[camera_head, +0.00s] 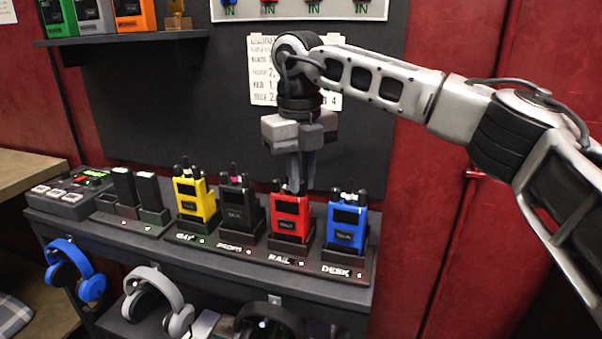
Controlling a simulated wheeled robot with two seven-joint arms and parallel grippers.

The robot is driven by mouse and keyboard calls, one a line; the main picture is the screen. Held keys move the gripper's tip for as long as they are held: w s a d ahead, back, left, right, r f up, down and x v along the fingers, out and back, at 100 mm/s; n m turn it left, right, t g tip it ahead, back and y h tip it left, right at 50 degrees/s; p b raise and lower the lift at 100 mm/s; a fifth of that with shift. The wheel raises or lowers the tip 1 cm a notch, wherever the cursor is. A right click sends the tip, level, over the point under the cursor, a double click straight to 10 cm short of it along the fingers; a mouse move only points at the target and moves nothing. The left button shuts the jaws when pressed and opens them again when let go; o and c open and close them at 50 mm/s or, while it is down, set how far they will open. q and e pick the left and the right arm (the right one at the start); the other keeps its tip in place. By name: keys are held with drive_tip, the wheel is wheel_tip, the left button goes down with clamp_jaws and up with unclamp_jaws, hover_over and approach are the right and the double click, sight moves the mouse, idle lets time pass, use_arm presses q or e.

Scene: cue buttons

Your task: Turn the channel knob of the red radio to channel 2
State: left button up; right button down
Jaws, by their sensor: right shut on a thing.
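The red radio (290,217) stands upright in its charging dock on the shelf, between a dark radio and a blue radio. My right gripper (296,188) comes down from above with its fingers at the top of the red radio. The fingers are shut on the channel knob there, which they mostly hide. The knob's setting cannot be read. My left gripper is not in view.
The yellow radio (194,200), dark radio (238,210) and blue radio (347,222) stand in docks close beside the red one. A control box (66,195) is at the left. Headphones (160,300) hang below. A paper list (262,75) on the wall is partly hidden by my arm.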

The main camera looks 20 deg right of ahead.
drive_tip(key=shift+r+n+p, duration=0.15)
drive_tip(key=shift+n+p, duration=0.7)
drive_tip(key=shift+n, duration=0.35)
drive_tip(key=shift+n+p, duration=0.45)
drive_tip(key=shift+n, duration=0.35)
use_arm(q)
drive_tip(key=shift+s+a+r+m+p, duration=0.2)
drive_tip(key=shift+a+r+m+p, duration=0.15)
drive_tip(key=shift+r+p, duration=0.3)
use_arm(e)
drive_tip(key=shift+n, duration=1.8)
drive_tip(key=c, duration=1.4)
unclamp_jaws()
